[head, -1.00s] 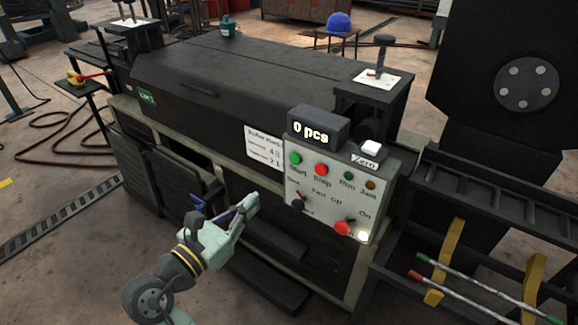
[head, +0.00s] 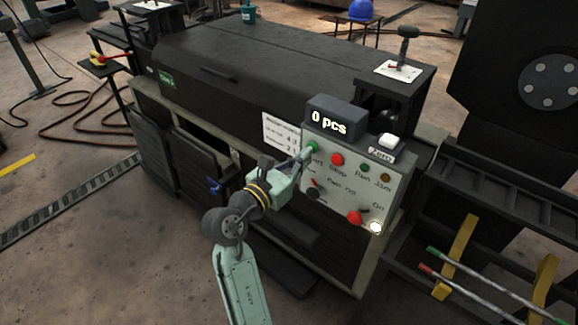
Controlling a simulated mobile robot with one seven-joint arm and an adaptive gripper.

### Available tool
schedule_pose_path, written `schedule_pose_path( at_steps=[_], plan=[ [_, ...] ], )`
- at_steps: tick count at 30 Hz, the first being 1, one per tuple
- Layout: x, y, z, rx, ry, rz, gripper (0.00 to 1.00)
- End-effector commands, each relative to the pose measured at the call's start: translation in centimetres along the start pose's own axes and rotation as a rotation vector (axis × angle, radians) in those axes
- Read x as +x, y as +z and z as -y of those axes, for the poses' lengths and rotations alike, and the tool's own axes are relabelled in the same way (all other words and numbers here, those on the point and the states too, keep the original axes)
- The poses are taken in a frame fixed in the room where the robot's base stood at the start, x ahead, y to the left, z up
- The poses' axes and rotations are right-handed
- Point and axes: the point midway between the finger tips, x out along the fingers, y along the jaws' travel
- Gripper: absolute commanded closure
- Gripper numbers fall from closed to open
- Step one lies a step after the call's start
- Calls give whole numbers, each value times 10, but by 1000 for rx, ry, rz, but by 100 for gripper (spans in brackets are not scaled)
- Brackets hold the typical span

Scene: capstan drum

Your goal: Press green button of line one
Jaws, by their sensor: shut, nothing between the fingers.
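The green start button (head: 312,146) sits at the upper left of the light grey control panel (head: 345,190) on the front of the dark machine. My gripper (head: 305,155) is shut and empty, its fingertips at the button's lower left edge. I cannot tell whether they touch it. The fingers cover part of the "Start" label. The red stop button (head: 337,159) is just right of the green one. The counter display (head: 330,121) above the panel reads "0 pcs". A small green "Line 1" style sign (head: 167,79) is on the machine's left, too small to read surely.
A selector knob (head: 313,192) and a red main switch (head: 355,217) sit lower on the panel, with a lit white lamp (head: 376,227) beside it. A white zero button (head: 391,140) stands above right.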

Motion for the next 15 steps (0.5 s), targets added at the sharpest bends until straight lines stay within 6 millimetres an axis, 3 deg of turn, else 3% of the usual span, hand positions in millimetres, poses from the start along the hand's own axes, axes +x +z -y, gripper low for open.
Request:
schedule_pose_path(
  at_steps=[5, 15],
  plan=[
    [9, 0, 0, 0, 0, 0, 100],
    [10, 0, 0, 0, 0, 0, 100]
  ],
)
